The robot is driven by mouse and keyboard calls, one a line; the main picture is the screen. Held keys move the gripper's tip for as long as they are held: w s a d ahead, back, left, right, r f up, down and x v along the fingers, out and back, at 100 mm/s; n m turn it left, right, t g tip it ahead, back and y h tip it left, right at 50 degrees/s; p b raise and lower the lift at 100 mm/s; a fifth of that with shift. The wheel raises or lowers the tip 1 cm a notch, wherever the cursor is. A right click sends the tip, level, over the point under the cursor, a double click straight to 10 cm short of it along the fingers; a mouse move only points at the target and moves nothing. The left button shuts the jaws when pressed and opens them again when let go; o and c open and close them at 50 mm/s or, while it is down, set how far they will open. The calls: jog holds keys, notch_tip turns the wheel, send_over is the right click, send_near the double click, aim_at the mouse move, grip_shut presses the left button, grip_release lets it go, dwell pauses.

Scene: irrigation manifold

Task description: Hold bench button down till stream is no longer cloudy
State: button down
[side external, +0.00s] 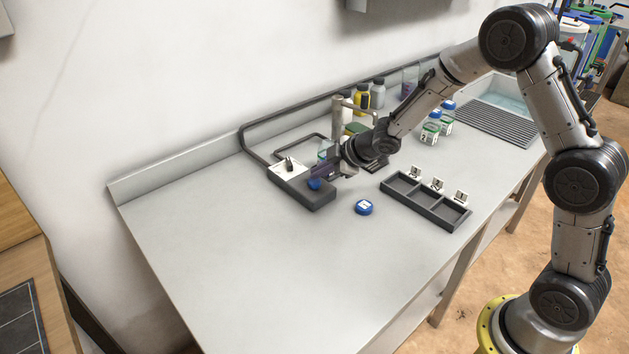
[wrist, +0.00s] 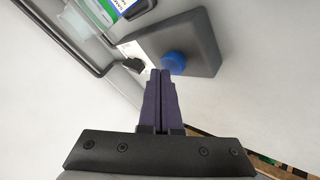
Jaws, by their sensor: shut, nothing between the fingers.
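The bench button is a blue round knob (side external: 314,184) on a dark grey box (side external: 318,199) at the middle of the bench; the knob also shows in the wrist view (wrist: 173,62). My gripper (side external: 314,175) has its purple fingers shut together and empty, with the tips right at the knob. In the wrist view the fingertips (wrist: 160,72) overlap the knob's lower left edge; I cannot tell whether they press it. A clear container (side external: 325,149) stands behind my gripper near a metal spout (side external: 338,113). Any stream is hidden or too small to make out.
A white plate with a black switch (side external: 287,166) adjoins the box. A blue lid (side external: 363,207) and a dark compartment tray (side external: 425,200) lie in front. Bottles (side external: 430,132) and a sink grate (side external: 496,124) stand to the right. The bench's left part is clear.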

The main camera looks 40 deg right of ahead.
aim_at(319, 182)
jog(key=shift+f, duration=0.65)
dwell(2.2)
jog(key=shift+r, duration=0.1)
dwell(0.5)
jog(key=shift+r, duration=0.95)
jog(key=shift+r, duration=2.5)
